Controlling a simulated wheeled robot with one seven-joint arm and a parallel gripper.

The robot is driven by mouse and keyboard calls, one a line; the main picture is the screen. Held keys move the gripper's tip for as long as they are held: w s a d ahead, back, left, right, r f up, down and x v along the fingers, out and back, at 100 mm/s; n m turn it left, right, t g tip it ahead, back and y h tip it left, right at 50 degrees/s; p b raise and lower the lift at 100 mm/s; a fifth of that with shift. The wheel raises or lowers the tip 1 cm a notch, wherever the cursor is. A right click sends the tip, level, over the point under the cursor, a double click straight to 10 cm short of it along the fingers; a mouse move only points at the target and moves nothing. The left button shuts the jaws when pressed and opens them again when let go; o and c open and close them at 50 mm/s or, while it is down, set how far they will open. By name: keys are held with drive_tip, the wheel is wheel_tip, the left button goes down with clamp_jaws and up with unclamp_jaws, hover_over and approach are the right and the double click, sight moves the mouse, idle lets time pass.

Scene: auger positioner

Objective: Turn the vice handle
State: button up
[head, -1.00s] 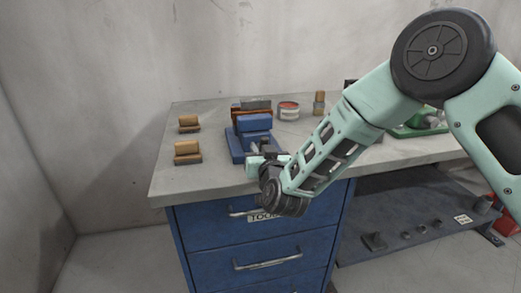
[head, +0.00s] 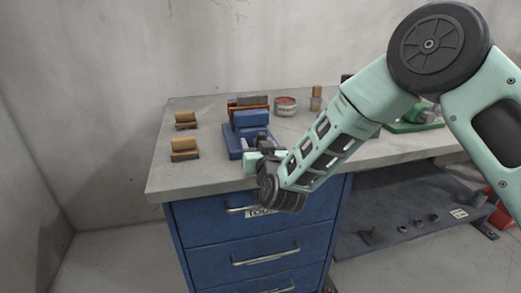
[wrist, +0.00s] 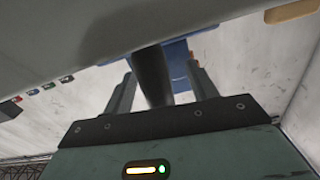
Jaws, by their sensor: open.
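The blue vice (head: 250,122) stands near the front edge of the workbench in the head view. My gripper (head: 261,154) is at its near side, mostly hidden behind my wrist. In the wrist view the open gripper (wrist: 160,74) has one finger on each side of a dark bar (wrist: 152,76), which looks like the vice handle. Gaps show between the bar and both fingers. Blue parts of the vice (wrist: 178,60) show behind the bar. The handle cannot be made out in the head view.
Two wooden blocks (head: 184,145) (head: 185,118) sit left of the vice on the grey workbench (head: 200,183). A round tin (head: 285,107) and a small wooden-topped item (head: 316,98) stand behind right. Blue drawers (head: 250,240) are below. The front left benchtop is clear.

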drive_tip(key=b+v, duration=0.2)
drive_tip(key=v, duration=1.5)
drive_tip(key=shift+s, duration=0.2)
drive_tip(key=shift+r, duration=0.1)
drive_tip(key=shift+c, duration=0.4)
drive_tip(key=shift+c, duration=1.2)
drive_tip(key=p+x, duration=1.4)
drive_tip(key=p, duration=0.3)
drive_tip(key=shift+w+r, duration=0.15)
drive_tip(key=shift+w, duration=0.2)
clamp_jaws()
